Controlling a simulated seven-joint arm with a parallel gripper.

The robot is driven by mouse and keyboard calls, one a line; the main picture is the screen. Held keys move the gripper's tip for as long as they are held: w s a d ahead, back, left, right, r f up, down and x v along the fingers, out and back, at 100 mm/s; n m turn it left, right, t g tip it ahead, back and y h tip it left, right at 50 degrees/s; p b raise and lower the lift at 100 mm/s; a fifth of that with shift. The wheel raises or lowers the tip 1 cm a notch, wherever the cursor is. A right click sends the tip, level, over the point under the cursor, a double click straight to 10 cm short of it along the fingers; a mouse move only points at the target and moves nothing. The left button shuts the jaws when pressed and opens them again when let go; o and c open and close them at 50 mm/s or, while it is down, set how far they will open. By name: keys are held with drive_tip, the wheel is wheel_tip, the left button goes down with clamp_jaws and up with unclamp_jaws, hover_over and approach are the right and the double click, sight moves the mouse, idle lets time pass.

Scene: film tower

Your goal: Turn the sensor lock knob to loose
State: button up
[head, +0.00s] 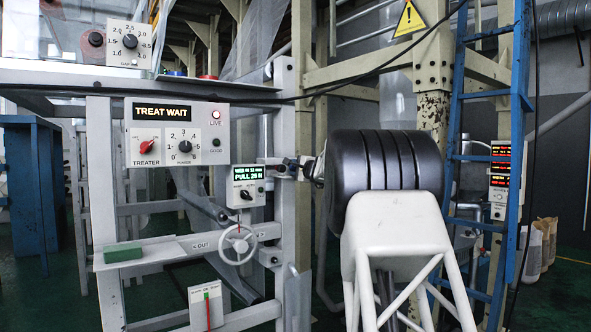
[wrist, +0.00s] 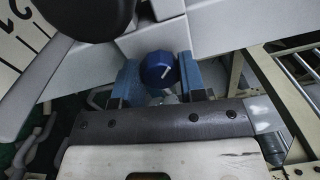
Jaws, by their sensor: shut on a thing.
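The sensor lock knob is a round blue knob (wrist: 160,69) with a white pointer line, in the upper middle of the wrist view. In the head view my gripper (head: 289,168) is at the grey post, just right of the small green display box (head: 249,186). My arm hides part of that area, and I cannot make out the knob there. The knob's loose and lock markings are not readable.
In the wrist view a big dark round part (wrist: 80,14) and a numbered white plate (wrist: 27,50) stand close at upper left. In the head view the TREAT WAIT panel (head: 200,118), a handwheel (head: 238,245) and a blue ladder (head: 458,110) surround my arm.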

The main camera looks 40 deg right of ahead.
drive_tip(key=o, duration=0.9)
drive_tip(key=shift+s, duration=0.15)
drive_tip(key=shift+s+f, duration=0.1)
drive_tip(key=shift+s, duration=3.65)
drive_tip(key=shift+a, duration=0.15)
